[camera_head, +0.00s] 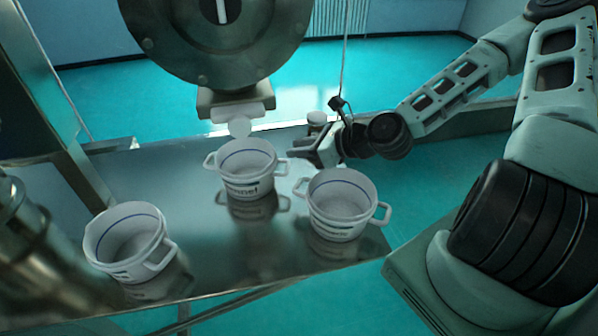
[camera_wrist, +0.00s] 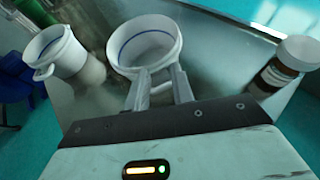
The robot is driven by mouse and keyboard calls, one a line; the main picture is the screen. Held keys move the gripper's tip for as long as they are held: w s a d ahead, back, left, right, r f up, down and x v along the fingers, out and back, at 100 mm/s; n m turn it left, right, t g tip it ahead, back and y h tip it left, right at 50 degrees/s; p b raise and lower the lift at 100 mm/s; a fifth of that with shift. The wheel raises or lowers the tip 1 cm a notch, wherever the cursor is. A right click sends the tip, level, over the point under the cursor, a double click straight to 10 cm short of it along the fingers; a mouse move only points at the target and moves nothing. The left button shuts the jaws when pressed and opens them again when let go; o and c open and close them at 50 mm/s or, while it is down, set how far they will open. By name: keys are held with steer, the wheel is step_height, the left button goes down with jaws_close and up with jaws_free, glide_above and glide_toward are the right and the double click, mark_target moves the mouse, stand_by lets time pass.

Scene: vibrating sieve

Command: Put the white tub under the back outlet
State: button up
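Three white two-handled tubs with blue inner lines stand upright on the metal table: one at the left (camera_head: 128,262), one in the middle (camera_head: 240,188) and one at the right (camera_head: 335,229). A metal outlet (camera_head: 236,103) on the round machine is behind and above the middle tub. My gripper (camera_head: 306,158) is low by the middle tub's right side. In the wrist view my gripper (camera_wrist: 160,75) has its fingers apart at the near side of a tub (camera_wrist: 140,70), around its handle area. Whether they touch the handle is unclear.
A brown jar with a white lid (camera_wrist: 278,75) stands to the right in the wrist view. Another white tub (camera_wrist: 66,62) is at the left there. A dark hanging object on a cord (camera_head: 340,104) is close to my wrist. Bare table (camera_head: 200,235) lies between the left and middle tubs.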

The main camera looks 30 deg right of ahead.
steer(key=s+a+f+n+g+h, duration=0.3)
steer(key=s+a+n+g, duration=0.7)
steer(key=n, duration=0.9)
steer(key=s+a+r+n+h, duration=0.1)
steer(key=s+a+r+n, duration=0.2)
steer(key=s+r+n, duration=0.3)
steer(key=s+a+r+n+h, duration=0.2)
steer(key=s+r+n, duration=0.5)
steer(key=n, duration=0.5)
steer(key=shift+s+a+r+g+h, duration=0.15)
steer(key=shift+s+a+g+h, duration=0.2)
steer(key=shift+s+a, duration=0.4)
steer(key=shift+w+a, duration=0.1)
step_height(320, 180, down, 6)
steer(key=b, duration=0.6)
steer(key=shift+f, duration=0.2)
